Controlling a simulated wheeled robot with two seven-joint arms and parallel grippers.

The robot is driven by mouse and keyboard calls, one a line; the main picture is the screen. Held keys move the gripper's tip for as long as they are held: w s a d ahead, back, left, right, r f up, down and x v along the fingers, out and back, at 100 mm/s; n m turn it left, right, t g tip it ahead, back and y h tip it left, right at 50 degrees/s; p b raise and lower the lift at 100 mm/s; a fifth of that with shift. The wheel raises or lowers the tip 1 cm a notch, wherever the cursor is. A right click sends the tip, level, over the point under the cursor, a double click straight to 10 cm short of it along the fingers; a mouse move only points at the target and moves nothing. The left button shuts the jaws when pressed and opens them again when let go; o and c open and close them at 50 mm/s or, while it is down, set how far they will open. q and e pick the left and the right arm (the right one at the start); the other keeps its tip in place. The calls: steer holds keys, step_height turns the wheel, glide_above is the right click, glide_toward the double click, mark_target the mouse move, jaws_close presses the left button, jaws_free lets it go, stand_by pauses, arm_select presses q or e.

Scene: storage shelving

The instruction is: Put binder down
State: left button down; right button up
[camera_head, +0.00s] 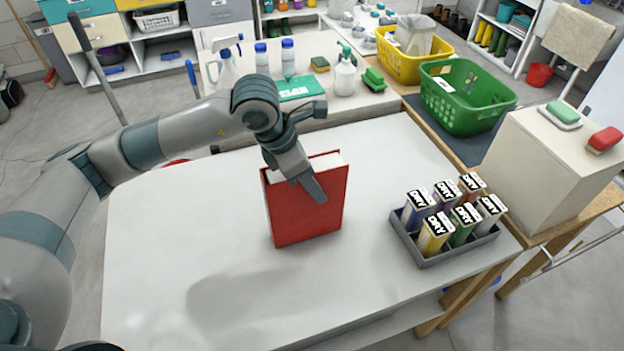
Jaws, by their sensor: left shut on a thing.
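A red binder (306,214) with white pages along its top stands upright on, or just above, the white table (160,255); I cannot tell whether its lower edge touches. My left gripper (310,178) comes from above and is shut on the binder's top edge, one finger showing against the near red face. The other finger is hidden behind the binder. My right gripper is not in the view.
A grey tray (440,258) with several labelled cartons sits on the table to the binder's right. A beige box (535,170) stands farther right. Bottles and a green basket (462,110) stand behind. The table's left and front are clear.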

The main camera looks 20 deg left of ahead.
arm_select(q)
steer(key=shift+f, duration=0.2)
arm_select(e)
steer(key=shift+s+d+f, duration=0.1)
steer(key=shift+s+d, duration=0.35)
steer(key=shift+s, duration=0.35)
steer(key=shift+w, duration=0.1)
arm_select(q)
steer(key=shift+f, duration=0.1)
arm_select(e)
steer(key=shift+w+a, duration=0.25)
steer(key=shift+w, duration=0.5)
arm_select(q)
steer(key=c, duration=1.1)
jaws_free()
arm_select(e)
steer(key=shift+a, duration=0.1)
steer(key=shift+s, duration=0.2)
